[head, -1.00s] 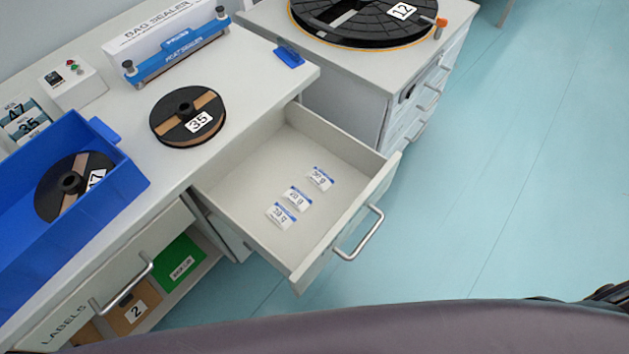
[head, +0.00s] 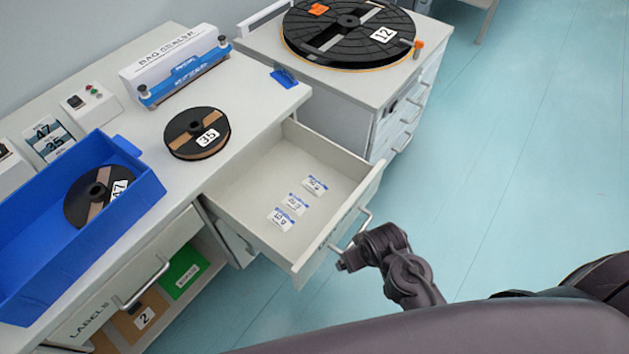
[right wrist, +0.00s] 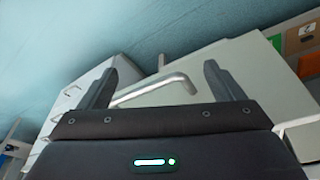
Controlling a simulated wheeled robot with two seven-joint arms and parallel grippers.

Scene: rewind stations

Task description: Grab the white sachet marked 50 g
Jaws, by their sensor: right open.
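Three small white sachets with blue top edges lie flat in the open drawer (head: 245,190). In the head view one is toward the back right (head: 315,184), one in the middle (head: 294,203), and one nearest the front left (head: 281,218). Their printed weights are too small to read surely. My right gripper (head: 340,258) is at the drawer's front, outside it, near the bar handle (head: 366,217). In the right wrist view the gripper (right wrist: 158,80) is open, with the handle (right wrist: 155,88) showing between its fingers. The sachets are not visible there. My left gripper is out of view.
A blue bin (head: 25,235) holding a reel, a loose reel marked 35 (head: 185,125) and a bag sealer (head: 180,80) stand on the bench. A large reel marked 12 (head: 350,50) lies on the cabinet behind. Floor right of the drawer is clear.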

